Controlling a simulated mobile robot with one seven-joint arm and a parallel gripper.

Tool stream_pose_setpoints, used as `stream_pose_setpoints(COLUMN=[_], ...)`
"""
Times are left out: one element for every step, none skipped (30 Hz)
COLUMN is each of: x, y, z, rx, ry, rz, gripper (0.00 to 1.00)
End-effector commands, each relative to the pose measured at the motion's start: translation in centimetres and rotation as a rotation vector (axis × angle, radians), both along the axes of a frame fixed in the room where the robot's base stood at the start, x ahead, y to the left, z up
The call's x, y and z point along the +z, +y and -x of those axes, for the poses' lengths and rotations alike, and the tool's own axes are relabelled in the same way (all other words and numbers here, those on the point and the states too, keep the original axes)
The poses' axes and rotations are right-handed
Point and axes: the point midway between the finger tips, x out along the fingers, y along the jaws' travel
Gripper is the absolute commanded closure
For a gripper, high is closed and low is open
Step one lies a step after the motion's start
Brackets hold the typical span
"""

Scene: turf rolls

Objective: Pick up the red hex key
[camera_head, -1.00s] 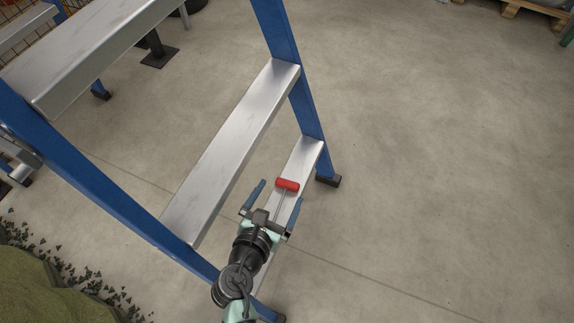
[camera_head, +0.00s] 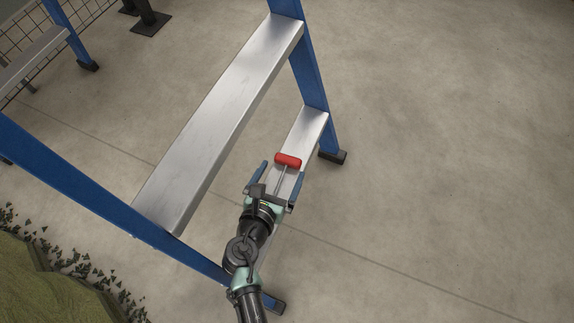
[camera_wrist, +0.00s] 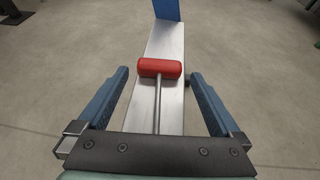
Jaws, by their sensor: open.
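The red hex key has a red T-handle (camera_head: 288,160) and a thin grey shaft. It lies on the lowest silver step (camera_head: 309,127) of a blue-sided ladder. In the wrist view the red handle of the hex key (camera_wrist: 159,68) lies crosswise near the tips, and its shaft runs back between the fingers toward the palm. My gripper (camera_head: 279,170) is open, with one blue finger on each side of the shaft. In the wrist view my gripper (camera_wrist: 158,78) shows both fingers apart from the hex key. The far end of the shaft is hidden behind the palm.
A wider silver step (camera_head: 222,120) is above and left of my gripper. The blue ladder rail (camera_head: 311,80) stands beyond the handle, with a black foot (camera_head: 332,157). Mossy turf (camera_head: 45,280) lies at lower left. The concrete floor to the right is clear.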

Motion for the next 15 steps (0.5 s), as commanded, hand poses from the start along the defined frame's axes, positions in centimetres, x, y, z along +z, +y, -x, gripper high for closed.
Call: stream_pose_setpoints(x=[-0.1, -0.2, -0.4, -0.6, -0.8, -1.1, -1.3, -1.5, -1.7, -1.8, -1.9, -2.0, -2.1, -2.1, -2.1], y=[-0.1, -0.1, -0.2, -0.3, -0.4, -0.6, -0.8, -0.9, -1.1, -1.2, -1.2, -1.3, -1.4, -1.5, -1.5], z=[-0.2, -0.4, -0.7, -1.0, -1.3, -1.9, -2.4, -2.8, -3.3, -3.6, -3.9, -4.3, -4.4, -4.5, -4.6], rx=[0.000, 0.000, 0.000, 0.000, 0.000, -0.002, -0.003, -0.003, -0.002, -0.002, -0.002, -0.002, -0.001, -0.001, -0.001], ry=[-0.001, -0.001, -0.001, -0.001, -0.001, -0.003, -0.002, -0.003, -0.002, -0.002, -0.002, -0.001, 0.000, 0.000, 0.000], rz=[-0.001, -0.001, -0.001, 0.000, -0.001, -0.002, 0.000, -0.001, -0.002, -0.001, -0.001, -0.001, -0.001, -0.001, -0.001], gripper=[0.00, 0.00, 0.00, 0.00, 0.00, 0.00, 0.00, 0.00, 0.00, 0.00, 0.00, 0.00, 0.00, 0.00, 0.00])
